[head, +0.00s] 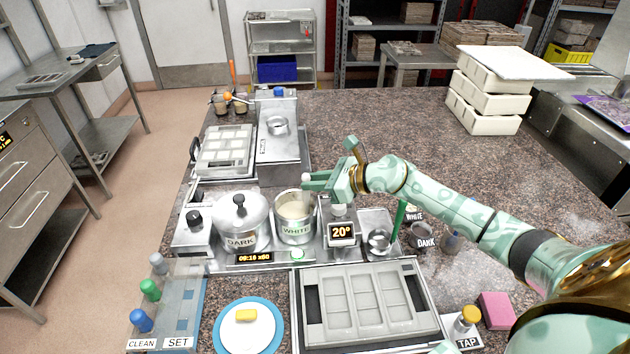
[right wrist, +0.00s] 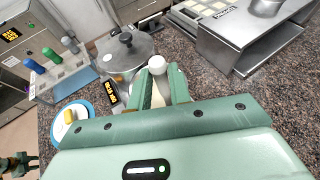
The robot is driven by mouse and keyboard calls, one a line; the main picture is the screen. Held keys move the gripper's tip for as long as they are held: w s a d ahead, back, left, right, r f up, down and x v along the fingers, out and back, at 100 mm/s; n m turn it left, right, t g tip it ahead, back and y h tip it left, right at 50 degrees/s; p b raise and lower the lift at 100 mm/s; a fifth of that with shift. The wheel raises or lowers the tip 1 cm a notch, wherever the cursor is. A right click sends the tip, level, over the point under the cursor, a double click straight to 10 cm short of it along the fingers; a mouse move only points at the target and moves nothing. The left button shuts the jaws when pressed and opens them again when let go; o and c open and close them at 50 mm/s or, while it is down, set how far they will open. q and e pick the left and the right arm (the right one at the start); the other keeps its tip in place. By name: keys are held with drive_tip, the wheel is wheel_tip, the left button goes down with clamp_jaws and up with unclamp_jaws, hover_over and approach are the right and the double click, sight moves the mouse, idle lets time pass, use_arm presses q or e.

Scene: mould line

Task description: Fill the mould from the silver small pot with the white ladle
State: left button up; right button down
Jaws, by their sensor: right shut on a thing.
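The silver small pot, marked WHITE (head: 295,231), stands open with cream-coloured liquid in it. My right gripper (head: 306,181) is above its rim, shut on the white ladle (right wrist: 157,66), whose round white knob shows between the fingertips in the right wrist view. The ladle's lower part is hidden, so I cannot tell how deep it sits. The mould (head: 362,302), grey with several empty-looking cavities, lies flat in front. A small green and dark part at the right wrist view's lower left may be my left gripper (right wrist: 18,163); its jaws are unclear.
A lidded pot marked DARK (head: 240,226) stands left of the small pot. A scale reading 20° (head: 341,233) is to its right. White boxes (head: 487,103) are stacked behind right. The right counter is mostly clear.

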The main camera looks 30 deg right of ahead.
use_arm(q)
drive_tip(key=shift+r, duration=0.1)
use_arm(e)
drive_tip(key=shift+r, duration=0.2)
